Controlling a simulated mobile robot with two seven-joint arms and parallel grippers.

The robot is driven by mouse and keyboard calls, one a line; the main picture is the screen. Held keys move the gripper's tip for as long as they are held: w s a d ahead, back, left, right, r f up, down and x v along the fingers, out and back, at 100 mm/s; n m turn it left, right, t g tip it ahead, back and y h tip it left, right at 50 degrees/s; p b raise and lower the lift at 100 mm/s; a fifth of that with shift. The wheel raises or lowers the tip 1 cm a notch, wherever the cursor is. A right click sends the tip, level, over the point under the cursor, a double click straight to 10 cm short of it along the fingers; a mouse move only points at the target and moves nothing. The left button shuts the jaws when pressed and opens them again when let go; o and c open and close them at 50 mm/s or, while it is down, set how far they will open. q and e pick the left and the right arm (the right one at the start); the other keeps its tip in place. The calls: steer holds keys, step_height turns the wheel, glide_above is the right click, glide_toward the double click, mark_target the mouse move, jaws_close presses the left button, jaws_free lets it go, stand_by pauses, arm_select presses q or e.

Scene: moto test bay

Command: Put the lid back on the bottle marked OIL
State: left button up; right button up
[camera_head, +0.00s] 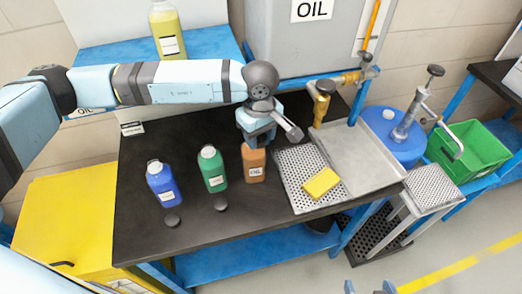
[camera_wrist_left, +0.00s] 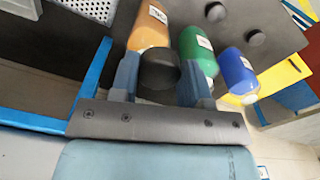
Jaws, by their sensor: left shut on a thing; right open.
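The orange bottle marked OIL (camera_head: 254,166) stands upright on the black bench top, to the right of the green bottle. My left gripper (camera_head: 259,140) is right over its top and hides its mouth in the head view. In the left wrist view my left gripper (camera_wrist_left: 160,80) is shut on a dark round lid (camera_wrist_left: 160,68). The lid overlaps the top end of the orange bottle (camera_wrist_left: 149,27); I cannot tell whether they touch. My right gripper (camera_head: 369,287) shows only its fingertips at the bottom edge, apart and empty.
A yellow sponge (camera_head: 322,183) rests on the perforated plate to the right.

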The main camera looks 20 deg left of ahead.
arm_select(q)
steer(key=w+n, duration=0.1)
steer(key=n, duration=0.1)
steer(key=w+a+r+n, duration=0.1)
steer(key=n, duration=0.2)
steer(key=w+a+r+n, duration=0.1)
steer(key=n, duration=0.2)
steer(key=shift+w+a+r, duration=0.15)
steer(key=shift+w+a, duration=0.05)
steer(key=shift+w, duration=0.15)
steer(key=shift+w+a+r+n, duration=0.1)
steer(key=shift+w+a+n, duration=0.1)
steer(key=shift+n, duration=0.4)
steer(key=shift+w+a+r+n, duration=0.1)
steer(key=shift+w+n, duration=0.05)
steer(key=shift+n, duration=0.45)
steer(key=shift+f+b, duration=0.5)
steer(key=shift+f, duration=0.45)
step_height(320, 180, down, 4)
steer(key=shift+r+b, duration=0.2)
steer(key=shift+b, duration=0.75)
steer(key=shift+f+b, duration=0.4)
steer(key=shift+f, duration=0.05)
steer(key=shift+r+b, duration=0.1)
steer(key=shift+b, duration=0.2)
steer(key=shift+f+b, duration=0.25)
steer(key=shift+b, duration=0.85)
